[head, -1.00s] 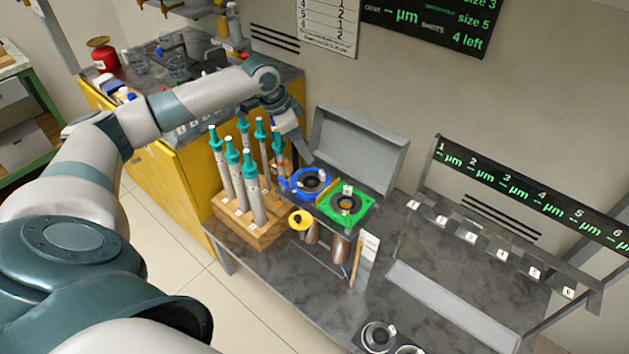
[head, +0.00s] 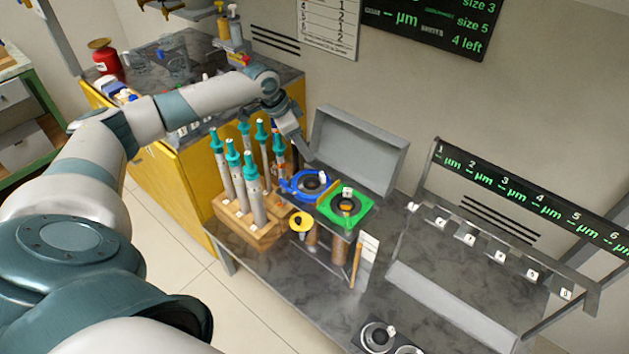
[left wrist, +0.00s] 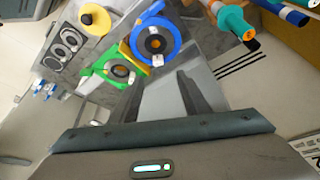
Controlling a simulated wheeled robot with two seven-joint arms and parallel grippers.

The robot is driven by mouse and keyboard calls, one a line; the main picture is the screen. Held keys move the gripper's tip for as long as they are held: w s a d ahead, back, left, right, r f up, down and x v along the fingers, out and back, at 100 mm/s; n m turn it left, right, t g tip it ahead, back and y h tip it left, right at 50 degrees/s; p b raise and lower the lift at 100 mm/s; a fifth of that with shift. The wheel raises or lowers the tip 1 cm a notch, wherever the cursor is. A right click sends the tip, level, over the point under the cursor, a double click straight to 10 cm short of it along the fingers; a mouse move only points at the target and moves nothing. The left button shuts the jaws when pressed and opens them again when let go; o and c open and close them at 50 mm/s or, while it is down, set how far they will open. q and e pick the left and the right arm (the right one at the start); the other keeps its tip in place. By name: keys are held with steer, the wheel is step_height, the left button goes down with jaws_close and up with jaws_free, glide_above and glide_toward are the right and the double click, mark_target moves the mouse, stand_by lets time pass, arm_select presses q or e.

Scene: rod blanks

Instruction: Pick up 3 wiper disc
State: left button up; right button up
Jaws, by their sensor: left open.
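A dark round disc (head: 312,182) sits in a blue ring holder (head: 290,187), and another dark disc with an orange centre (head: 347,206) sits in a green square holder (head: 329,214). Small white tags stand by them; I cannot read a 3 on either. Both also show in the left wrist view, the blue holder (left wrist: 172,47) and the green holder (left wrist: 97,69). My left gripper (head: 306,157) is above and behind the blue holder, apart from it. Its fingers (left wrist: 158,103) are spread and empty. My right gripper is not in view.
A wooden block (head: 236,228) with several teal-topped rods stands left of the holders. A yellow disc (head: 300,222) is in front of them. An open grey box (head: 357,150) stands behind. A numbered rack (head: 500,257) is at right.

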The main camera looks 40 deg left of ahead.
mark_target(321, 174)
arm_select(q)
steer(key=p+x, duration=0.1)
steer(key=x, duration=0.6)
steer(key=shift+f, duration=0.25)
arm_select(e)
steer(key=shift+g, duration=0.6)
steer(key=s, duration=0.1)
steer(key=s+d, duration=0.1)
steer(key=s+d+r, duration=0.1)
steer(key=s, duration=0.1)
arm_select(q)
steer(key=shift+w+d+p, duration=0.1)
steer(key=shift+p, duration=0.25)
steer(key=shift+w+d+f+p, duration=0.15)
steer(key=shift+d+f+p, duration=0.1)
steer(key=shift+f+p, duration=0.2)
steer(key=p+x, duration=0.1)
steer(key=x, duration=0.2)
steer(key=shift+f, duration=0.55)
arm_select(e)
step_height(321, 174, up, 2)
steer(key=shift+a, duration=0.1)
